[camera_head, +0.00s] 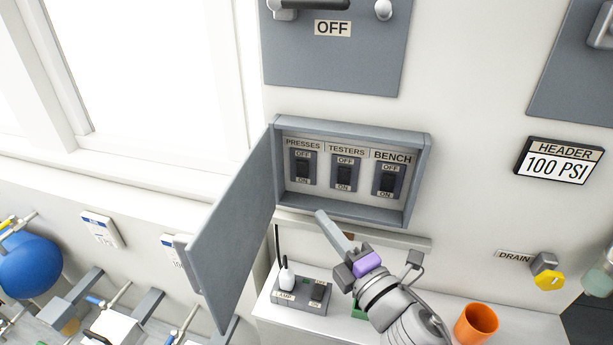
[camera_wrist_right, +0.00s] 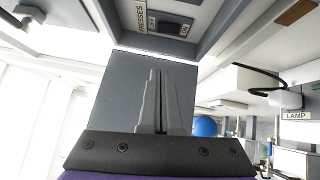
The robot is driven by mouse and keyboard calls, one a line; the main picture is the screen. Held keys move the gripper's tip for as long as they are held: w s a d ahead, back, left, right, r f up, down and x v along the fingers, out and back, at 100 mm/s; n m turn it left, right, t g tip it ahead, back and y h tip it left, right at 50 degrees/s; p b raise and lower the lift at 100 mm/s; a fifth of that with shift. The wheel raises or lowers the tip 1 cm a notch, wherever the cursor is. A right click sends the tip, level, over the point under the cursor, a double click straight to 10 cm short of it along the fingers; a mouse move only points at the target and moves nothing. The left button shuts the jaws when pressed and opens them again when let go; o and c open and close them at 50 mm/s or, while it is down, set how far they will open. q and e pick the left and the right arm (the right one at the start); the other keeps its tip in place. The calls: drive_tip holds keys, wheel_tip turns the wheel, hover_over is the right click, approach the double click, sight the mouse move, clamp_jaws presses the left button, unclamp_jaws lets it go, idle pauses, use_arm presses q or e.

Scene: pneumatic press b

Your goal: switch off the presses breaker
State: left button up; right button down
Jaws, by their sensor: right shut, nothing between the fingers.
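The presses breaker (camera_head: 302,167) is the leftmost of three dark switches in an open grey wall box. Its label reads OFF above and ON below; I cannot tell its lever's position. It also shows at the top of the right wrist view (camera_wrist_right: 168,22). My right gripper (camera_head: 321,214) is shut and empty, its tips just below the box's lower edge, apart from the switch and slightly right of it in the head view. In the wrist view its fingers (camera_wrist_right: 157,75) point toward the box, with the grey door behind them. My left gripper is not in view.
The testers breaker (camera_head: 344,172) and bench breaker (camera_head: 388,180) sit to the right in the box. The box door (camera_head: 232,232) hangs open on the left. Below are a ledge with a lamp switch block (camera_head: 300,297) and an orange cup (camera_head: 476,324).

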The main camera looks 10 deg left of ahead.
sight(298, 164)
drive_tip(key=x, duration=0.4)
drive_tip(key=w+d+x, duration=0.1)
drive_tip(key=x, duration=0.3)
drive_tip(key=w+d+x, duration=0.1)
drive_tip(key=x, duration=0.3)
drive_tip(key=shift+w+a+r+p, duration=0.15)
drive_tip(key=shift+w+p, duration=0.15)
drive_tip(key=shift+w+r, duration=0.25)
drive_tip(key=shift+f, duration=0.1)
drive_tip(key=shift+s, duration=0.15)
